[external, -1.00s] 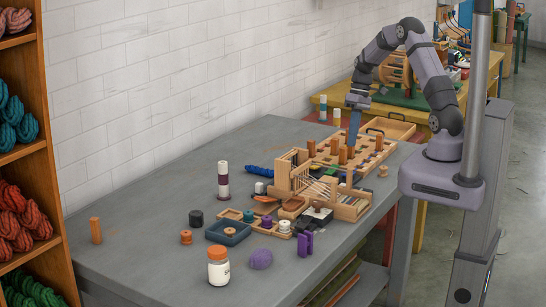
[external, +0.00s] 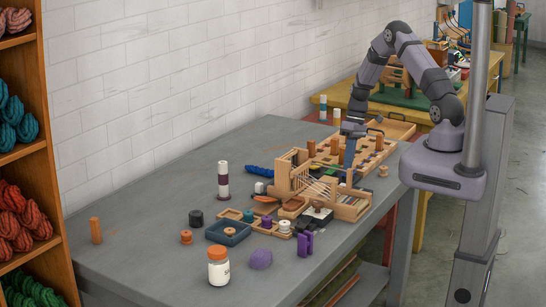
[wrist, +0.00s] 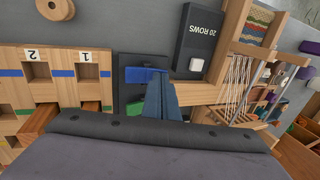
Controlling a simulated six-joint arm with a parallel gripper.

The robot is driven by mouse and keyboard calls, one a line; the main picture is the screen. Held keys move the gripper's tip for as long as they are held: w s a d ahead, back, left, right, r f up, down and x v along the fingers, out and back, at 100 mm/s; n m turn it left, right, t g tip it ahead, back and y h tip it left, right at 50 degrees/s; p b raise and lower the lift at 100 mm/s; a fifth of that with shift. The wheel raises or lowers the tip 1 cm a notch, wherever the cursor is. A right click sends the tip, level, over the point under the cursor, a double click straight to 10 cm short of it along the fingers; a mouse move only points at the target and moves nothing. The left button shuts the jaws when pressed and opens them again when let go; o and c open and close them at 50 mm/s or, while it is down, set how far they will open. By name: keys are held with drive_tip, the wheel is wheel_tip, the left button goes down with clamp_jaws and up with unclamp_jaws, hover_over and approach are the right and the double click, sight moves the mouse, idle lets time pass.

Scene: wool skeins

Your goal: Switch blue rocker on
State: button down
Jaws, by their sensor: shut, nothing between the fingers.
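The blue rocker (wrist: 138,75) shows in the wrist view on a dark panel (wrist: 128,62), with a green rocker (wrist: 134,107) below it. My gripper (wrist: 158,82) is shut and empty; its blue-grey fingertips overlap the right end of the blue rocker. I cannot tell whether they touch it or which way it is tilted. In the external view my gripper (external: 348,166) points down behind the wooden loom (external: 310,180).
In the wrist view, a black "20 ROWS" box (wrist: 200,35) with a white button and the loom's frame (wrist: 232,45) stand to the right. A wooden board with numbered square holes (wrist: 60,57) lies to the left. Upright wooden pegs (external: 312,148) stand close to my gripper.

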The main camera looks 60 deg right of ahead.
drive_tip(key=shift+a+f+h, duration=0.2)
drive_tip(key=shift+f+h, duration=0.05)
drive_tip(key=shift+h, duration=0.15)
drive_tip(key=shift+d, duration=0.15)
drive_tip(key=shift+d+r, duration=0.15)
drive_tip(key=shift+d, duration=0.5)
drive_tip(key=shift+r, duration=0.15)
drive_tip(key=shift+r+p, duration=0.5)
drive_tip(key=shift+r, duration=0.1)
drive_tip(key=a+b+v, duration=0.1)
drive_tip(key=a+v, duration=0.2)
drive_tip(key=v, duration=0.9)
drive_tip(key=shift+r, duration=0.5)
